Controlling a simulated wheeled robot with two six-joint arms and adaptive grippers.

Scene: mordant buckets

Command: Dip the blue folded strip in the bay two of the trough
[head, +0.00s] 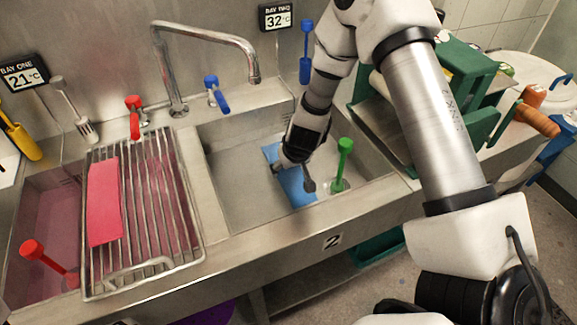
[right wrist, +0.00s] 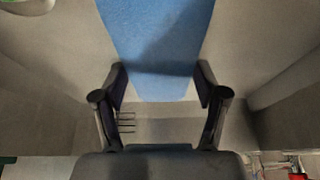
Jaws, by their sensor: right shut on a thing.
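The blue folded strip (head: 297,192) is inside bay two (head: 235,190) of the trough, the right basin, marked with a "2" plate on its front. My right gripper (head: 293,176) reaches down into this bay and is shut on the strip. In the right wrist view the strip (right wrist: 158,50) runs between the two fingers (right wrist: 162,88) and away from them. I cannot tell how deep the strip sits or whether it touches the floor of the bay. My left gripper is not in view.
A green-handled plug (head: 343,165) stands in bay two, right of the strip. A wire rack (head: 160,200) holding a pink strip (head: 104,203) covers part of the left, pinkish bay. A tap (head: 205,35) rises behind.

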